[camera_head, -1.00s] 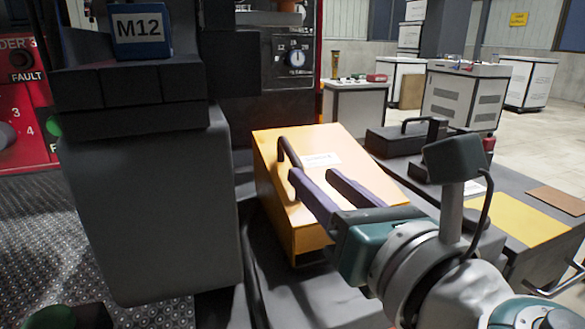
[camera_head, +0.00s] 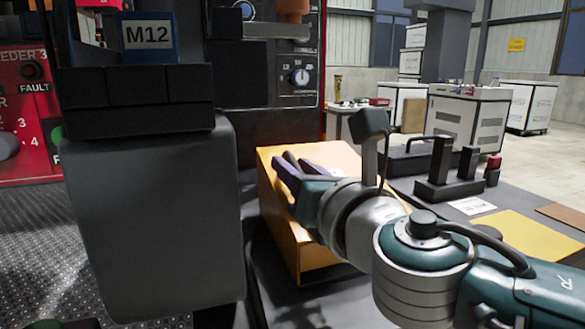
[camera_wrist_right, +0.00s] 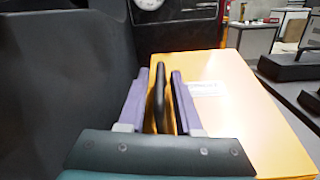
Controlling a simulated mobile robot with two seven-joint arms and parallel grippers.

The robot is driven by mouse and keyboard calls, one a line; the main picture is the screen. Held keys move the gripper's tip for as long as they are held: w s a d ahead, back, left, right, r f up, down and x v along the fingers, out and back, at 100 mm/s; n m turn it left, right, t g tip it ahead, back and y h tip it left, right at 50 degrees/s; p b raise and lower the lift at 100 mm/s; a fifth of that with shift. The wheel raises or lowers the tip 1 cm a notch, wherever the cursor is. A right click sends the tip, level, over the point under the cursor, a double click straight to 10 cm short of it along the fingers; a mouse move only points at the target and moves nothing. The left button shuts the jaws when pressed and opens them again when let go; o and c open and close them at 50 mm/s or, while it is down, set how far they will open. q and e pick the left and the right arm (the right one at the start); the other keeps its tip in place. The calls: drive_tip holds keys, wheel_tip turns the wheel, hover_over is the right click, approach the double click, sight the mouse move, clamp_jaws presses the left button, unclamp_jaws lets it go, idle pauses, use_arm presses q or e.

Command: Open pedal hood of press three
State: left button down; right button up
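The pedal hood (camera_head: 303,252) is a yellow-orange box standing low beside the press, with a white label on its sloping top. It also shows in the right wrist view (camera_wrist_right: 262,118). Its black handle (camera_wrist_right: 158,95) stands up from the top's left side; the head view largely hides it behind my gripper. My right gripper (camera_head: 284,163) is at this handle. In the right wrist view its two purple fingers (camera_wrist_right: 160,92) are apart, one on each side of the handle, with gaps visible. My left gripper is not in view.
A large dark grey housing (camera_head: 150,215) with an M12 sign (camera_head: 148,38) stands close on the left of the hood. A black stand with upright posts (camera_head: 450,172) and a yellow mat (camera_head: 525,236) lie on the right. White cabinets (camera_head: 465,118) stand behind.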

clamp_jaws()
idle(1.1)
